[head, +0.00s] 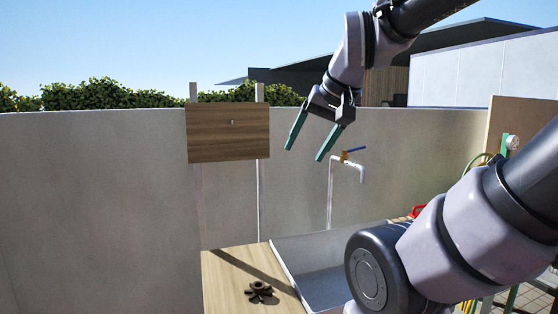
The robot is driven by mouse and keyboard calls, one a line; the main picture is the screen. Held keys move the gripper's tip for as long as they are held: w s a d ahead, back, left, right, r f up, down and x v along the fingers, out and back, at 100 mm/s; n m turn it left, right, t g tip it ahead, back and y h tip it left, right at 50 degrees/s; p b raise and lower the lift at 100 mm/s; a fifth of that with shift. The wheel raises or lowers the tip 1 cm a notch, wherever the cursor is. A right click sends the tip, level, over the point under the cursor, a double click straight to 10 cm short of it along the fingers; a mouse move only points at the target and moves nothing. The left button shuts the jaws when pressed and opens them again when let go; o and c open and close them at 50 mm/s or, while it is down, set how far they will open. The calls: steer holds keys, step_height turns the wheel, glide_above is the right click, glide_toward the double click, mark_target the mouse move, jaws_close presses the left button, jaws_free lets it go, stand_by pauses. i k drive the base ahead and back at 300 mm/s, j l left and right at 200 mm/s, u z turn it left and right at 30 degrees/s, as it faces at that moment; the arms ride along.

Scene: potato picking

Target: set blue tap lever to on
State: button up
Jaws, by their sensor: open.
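The blue tap lever (357,149) sits on top of a brass valve on a white tap pipe (331,190) with a downturned spout. The lever points to the right, roughly in line with the spout and tilted slightly up. My gripper (303,155) is open and empty. Its two green fingers point down and to the left. In the picture the right finger is just left of the tap valve; how far it is from the tap in depth I cannot tell.
A sink basin (297,262) stands below the tap. A dark knob-like object (260,291) lies on the wooden worktop (224,273). A wooden board (228,145) on posts stands left of my gripper, before a grey wall (100,200). A red object (417,211) shows beyond my arm.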

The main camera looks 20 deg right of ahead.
mark_target(344, 152)
steer(key=i+l+z, duration=0.1)
steer(key=l, duration=0.3)
steer(key=i+l+z, duration=0.1)
steer(key=l, duration=0.35)
steer(key=i+l+z, duration=0.1)
steer(key=l, duration=0.3)
steer(key=i+l, duration=0.15)
steer(key=l, duration=0.25)
steer(key=z, duration=0.05)
